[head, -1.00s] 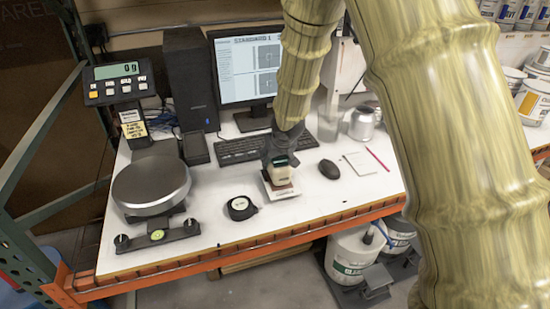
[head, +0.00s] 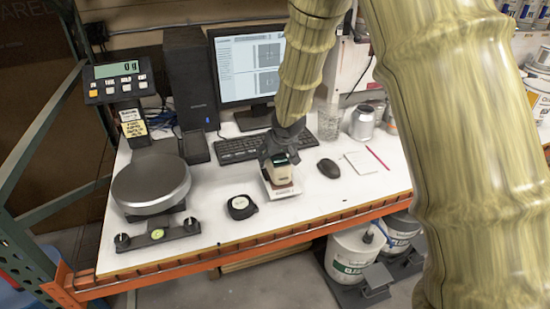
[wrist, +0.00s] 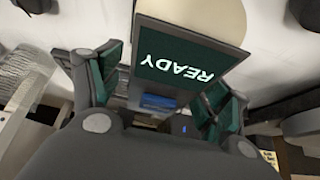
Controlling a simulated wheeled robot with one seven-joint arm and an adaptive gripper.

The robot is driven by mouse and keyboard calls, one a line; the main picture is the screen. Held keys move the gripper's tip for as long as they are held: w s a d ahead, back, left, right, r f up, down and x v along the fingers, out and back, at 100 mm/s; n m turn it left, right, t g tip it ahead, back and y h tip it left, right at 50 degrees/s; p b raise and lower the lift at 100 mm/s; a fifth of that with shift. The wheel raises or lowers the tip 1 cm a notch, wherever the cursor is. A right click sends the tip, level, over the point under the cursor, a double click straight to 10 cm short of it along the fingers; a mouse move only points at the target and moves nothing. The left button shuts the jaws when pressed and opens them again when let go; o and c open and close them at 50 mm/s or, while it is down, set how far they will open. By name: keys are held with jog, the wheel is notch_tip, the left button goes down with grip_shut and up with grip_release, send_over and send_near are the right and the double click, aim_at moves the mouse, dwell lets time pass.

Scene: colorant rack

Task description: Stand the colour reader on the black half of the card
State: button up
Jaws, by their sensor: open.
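The colour reader (head: 280,174) is a cream, boxy device with a dark screen. In the head view it stands upright over the small card (head: 285,193), whose pale front edge shows. The reader hides much of the card, so I cannot tell which half is under it. In the wrist view the reader's screen (wrist: 190,58) reads READY. My gripper (head: 281,158) is open around the reader's upper part. In the wrist view its green-padded fingers lie on either side of the reader, and whether they touch it is unclear.
A mouse (head: 329,168) and notepad (head: 361,162) lie right, and the keyboard (head: 242,148) lies behind. The scale (head: 150,184) stands at the left. The table's front edge (head: 300,218) is close to the card.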

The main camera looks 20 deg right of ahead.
jog(key=shift+b+v, duration=0.7)
jog(key=shift+v, duration=4.8)
